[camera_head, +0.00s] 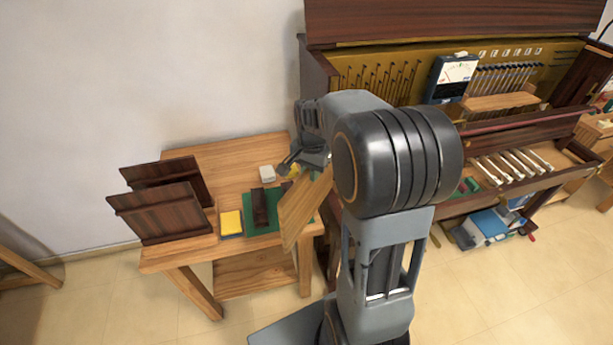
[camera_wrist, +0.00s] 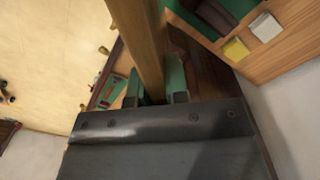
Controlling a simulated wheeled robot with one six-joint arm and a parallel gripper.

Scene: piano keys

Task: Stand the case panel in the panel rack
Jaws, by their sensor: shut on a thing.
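My gripper (camera_head: 314,158) is above the front right part of the wooden table (camera_head: 225,155). It is shut on a light wooden panel (camera_head: 302,208), which hangs tilted at the table's right side. In the wrist view the panel (camera_wrist: 143,38) runs edge-on between the two green fingers of my gripper (camera_wrist: 156,88). At the table's left end stand two dark brown boards (camera_head: 160,213), one behind the other with a gap between them. They look like the panel rack's sides or panels in it; I cannot tell which. The held panel is well to their right.
A green mat (camera_head: 262,223) with a dark block (camera_head: 259,206), a yellow pad (camera_head: 231,222) and a white block (camera_head: 267,173) lie between the boards and my gripper. An open piano (camera_head: 375,75) stands at the right.

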